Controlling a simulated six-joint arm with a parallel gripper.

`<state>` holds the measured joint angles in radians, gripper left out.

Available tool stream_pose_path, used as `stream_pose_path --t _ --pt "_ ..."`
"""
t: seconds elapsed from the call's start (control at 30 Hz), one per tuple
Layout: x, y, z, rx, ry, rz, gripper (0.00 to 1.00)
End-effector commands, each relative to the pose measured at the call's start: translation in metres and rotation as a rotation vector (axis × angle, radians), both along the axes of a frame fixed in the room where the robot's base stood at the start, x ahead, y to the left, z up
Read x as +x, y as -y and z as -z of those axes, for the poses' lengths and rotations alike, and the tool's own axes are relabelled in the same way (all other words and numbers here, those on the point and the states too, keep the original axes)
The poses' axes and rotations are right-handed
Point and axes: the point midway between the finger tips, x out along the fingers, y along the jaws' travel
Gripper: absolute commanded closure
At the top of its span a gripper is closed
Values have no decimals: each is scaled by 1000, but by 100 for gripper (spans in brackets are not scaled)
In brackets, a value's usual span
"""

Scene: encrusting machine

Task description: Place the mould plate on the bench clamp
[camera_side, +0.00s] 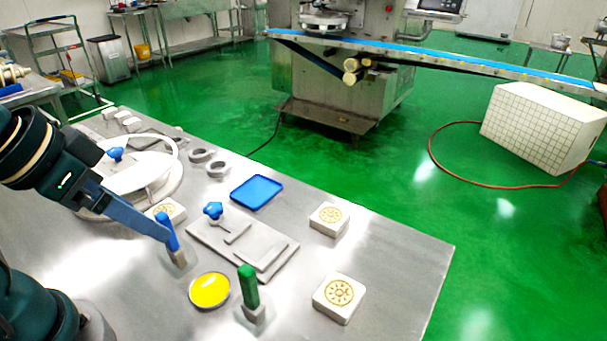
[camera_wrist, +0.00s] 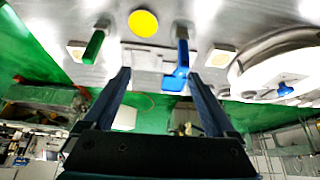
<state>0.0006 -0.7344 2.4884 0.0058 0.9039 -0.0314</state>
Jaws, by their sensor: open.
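A grey flat fixture (camera_side: 243,241) with a blue star knob (camera_side: 213,210) lies mid-bench and looks like the bench clamp. It also shows in the wrist view (camera_wrist: 148,59), with its knob (camera_wrist: 174,83). Three white square blocks with a round golden pattern lie around it: left (camera_side: 170,211), right (camera_side: 328,219) and front (camera_side: 340,298). They may be mould plates, but I cannot tell which piece the task means. My gripper (camera_wrist: 160,74) is open and empty, its fingers well apart. In the side view it is at the left, above the bench.
A blue-handled tool (camera_side: 167,231) and a green-handled tool (camera_side: 248,285) stand upright near the fixture. A yellow disc (camera_side: 209,290) lies between them. A blue tray (camera_side: 257,192), metal rings (camera_side: 217,168) and a large white round assembly (camera_side: 135,175) are behind.

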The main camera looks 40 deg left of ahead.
Motion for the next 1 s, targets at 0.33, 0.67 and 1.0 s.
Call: stream_pose_path --t 0.33,0.67,1.0 --pt "-1 1 0 9 8 28 10" --pt "12 0 -14 71 35 133 10" --pt "73 -41 -16 158 -111 194 10"
